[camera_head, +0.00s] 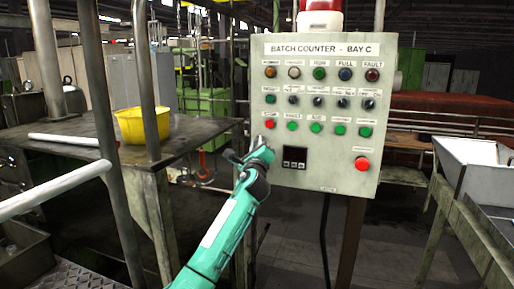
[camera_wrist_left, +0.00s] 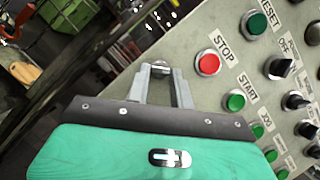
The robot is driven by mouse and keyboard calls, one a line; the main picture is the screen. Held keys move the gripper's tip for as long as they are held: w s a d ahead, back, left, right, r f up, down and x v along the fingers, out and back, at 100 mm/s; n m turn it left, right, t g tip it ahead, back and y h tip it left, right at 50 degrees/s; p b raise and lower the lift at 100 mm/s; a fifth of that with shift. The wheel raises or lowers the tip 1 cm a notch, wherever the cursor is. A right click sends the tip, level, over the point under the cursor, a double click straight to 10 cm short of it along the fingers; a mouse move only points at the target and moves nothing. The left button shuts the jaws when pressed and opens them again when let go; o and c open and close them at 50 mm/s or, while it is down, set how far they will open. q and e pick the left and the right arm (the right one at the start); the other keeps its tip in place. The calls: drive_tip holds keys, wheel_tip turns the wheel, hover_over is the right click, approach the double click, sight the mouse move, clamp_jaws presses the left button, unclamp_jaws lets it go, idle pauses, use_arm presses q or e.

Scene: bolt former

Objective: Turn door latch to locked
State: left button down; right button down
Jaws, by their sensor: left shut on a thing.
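The grey control box labelled Batch Counter - Bay C (camera_head: 335,215) stands upright ahead of me. In the head view my left gripper (camera_head: 262,147) is at the left edge of its front, below the red stop button. In the left wrist view the two fingers of my left gripper (camera_wrist_left: 160,75) are closed around a small metal door latch (camera_wrist_left: 160,66) at the edge of the panel face (camera_wrist_left: 205,30). The latch is hidden behind the gripper in the head view. Its exact angle is hard to tell. My right gripper is not in view.
The stop button (camera_wrist_left: 208,63) and start button (camera_wrist_left: 235,101) sit close to my left gripper. A metal table (camera_head: 75,135) with a yellow bucket (camera_head: 141,125) and upright posts stands at left. A grey hopper (camera_head: 470,160) is at right.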

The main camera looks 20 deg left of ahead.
use_arm(q)
drive_tip(key=shift+d+r+n+g+y+p, duration=0.15)
drive_tip(key=shift+n+g+y+p, duration=0.35)
drive_tip(key=shift+n, duration=1.35)
drive_tip(key=shift+a+r+n+g+y+p, duration=0.2)
drive_tip(key=shift+n+g, duration=0.65)
drive_tip(key=shift+n, duration=0.95)
drive_tip(key=shift+d+r+n+g+y+p, duration=0.15)
drive_tip(key=shift+n+g+p, duration=0.4)
drive_tip(key=shift+n, duration=1.3)
drive_tip(key=shift+d, duration=0.1)
drive_tip(key=c, duration=1.2)
unclamp_jaws()
drive_tip(key=shift+c, duration=0.2)
drive_tip(key=shift+s+f, duration=0.1)
